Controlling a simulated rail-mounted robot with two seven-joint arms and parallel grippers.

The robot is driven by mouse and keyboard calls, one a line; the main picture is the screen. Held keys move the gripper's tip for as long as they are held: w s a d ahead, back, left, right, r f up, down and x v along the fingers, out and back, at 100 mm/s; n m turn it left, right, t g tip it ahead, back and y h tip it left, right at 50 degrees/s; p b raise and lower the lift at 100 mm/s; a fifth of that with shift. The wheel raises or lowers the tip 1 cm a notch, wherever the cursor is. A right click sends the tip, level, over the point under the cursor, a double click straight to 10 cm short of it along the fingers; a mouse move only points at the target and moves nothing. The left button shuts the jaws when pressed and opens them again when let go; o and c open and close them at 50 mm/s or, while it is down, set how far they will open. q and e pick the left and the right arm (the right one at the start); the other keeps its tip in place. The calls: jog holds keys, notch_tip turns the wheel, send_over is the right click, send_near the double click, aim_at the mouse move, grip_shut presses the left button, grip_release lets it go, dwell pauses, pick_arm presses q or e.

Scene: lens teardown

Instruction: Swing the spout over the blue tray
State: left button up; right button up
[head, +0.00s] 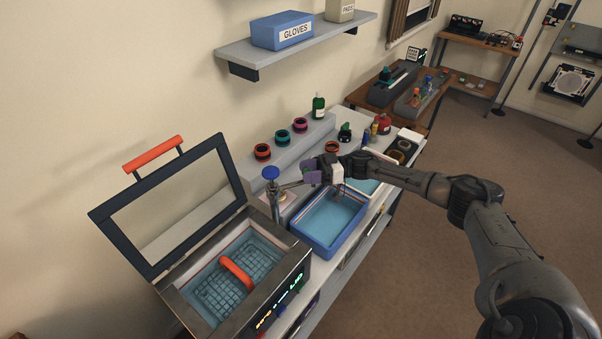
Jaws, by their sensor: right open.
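The tap (274,196) has a blue knob (271,173) on top and stands at the left back corner of the blue tray. Its thin metal spout (290,185) points right, toward my right gripper. The blue tray (322,252) has pale blue liquid or a pale blue floor inside. My left gripper is not in view.
An open-lidded cleaner (290,289) with a basket and red handle stands left of the tray. Lens rings (262,152) and a green bottle (318,106) stand on the step behind. A shelf (300,44) hangs above.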

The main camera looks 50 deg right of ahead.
jog(key=b+v, duration=0.1)
jog(key=v, duration=1)
jog(key=shift+s+d, duration=0.1)
dwell(0.4)
